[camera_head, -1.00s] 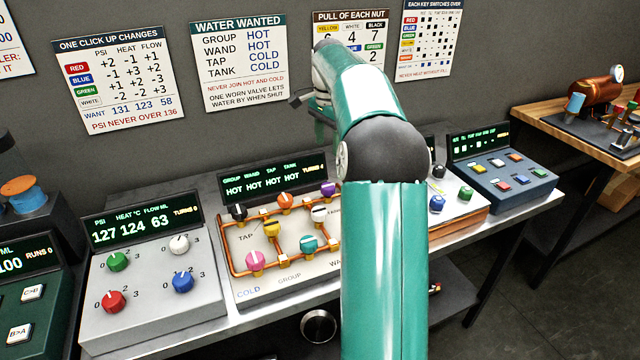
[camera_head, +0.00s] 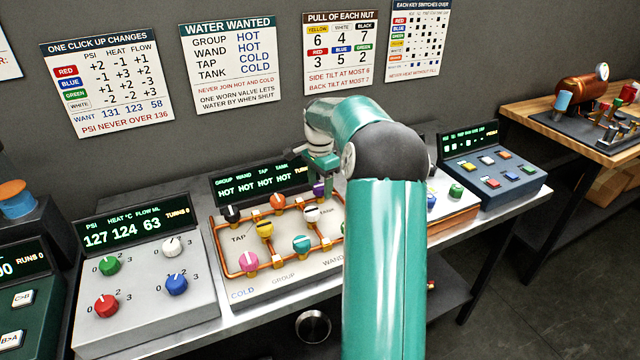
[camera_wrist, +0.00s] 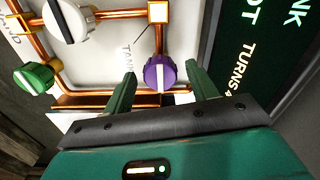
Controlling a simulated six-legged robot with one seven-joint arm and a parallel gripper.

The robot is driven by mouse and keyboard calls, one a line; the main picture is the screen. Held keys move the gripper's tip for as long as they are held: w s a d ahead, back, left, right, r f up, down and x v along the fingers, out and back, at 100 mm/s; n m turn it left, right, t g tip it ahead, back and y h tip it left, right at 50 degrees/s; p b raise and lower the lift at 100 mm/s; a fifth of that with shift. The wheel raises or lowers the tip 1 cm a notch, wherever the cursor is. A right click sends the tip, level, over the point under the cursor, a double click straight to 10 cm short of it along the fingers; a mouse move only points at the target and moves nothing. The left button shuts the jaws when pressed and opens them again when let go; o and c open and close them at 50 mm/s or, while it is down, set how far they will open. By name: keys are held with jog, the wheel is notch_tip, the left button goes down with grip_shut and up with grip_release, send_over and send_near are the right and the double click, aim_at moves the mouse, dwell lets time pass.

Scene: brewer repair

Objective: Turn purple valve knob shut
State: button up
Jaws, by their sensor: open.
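The purple valve knob (camera_wrist: 160,74) sits on the copper pipe of the valve panel, its white pointer line running along its face. My gripper (camera_wrist: 162,82) is open, with one green finger to each side of the purple knob. I cannot tell whether the fingers touch it. The valve panel (camera_head: 290,275) carries several other knobs, and its display (camera_head: 258,182) reads HOT for group, wand, tap and tank.
Close by are a white knob (camera_head: 311,213), an orange knob (camera_head: 277,201) and a green knob (camera_wrist: 34,77). The PSI console (camera_head: 140,300) stands to the left and a blue button box (camera_head: 490,175) to the right. My arm covers part of the panel.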

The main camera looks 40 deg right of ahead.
jog(key=shift+f, duration=0.1)
jog(key=c, duration=1)
jog(key=shift+n, duration=0.4)
jog(key=n, duration=0.3)
jog(key=shift+n, duration=0.3)
jog(key=n, duration=0.4)
jog(key=shift+n, duration=0.3)
jog(key=n, duration=0.8)
jog(key=shift+n, duration=0.4)
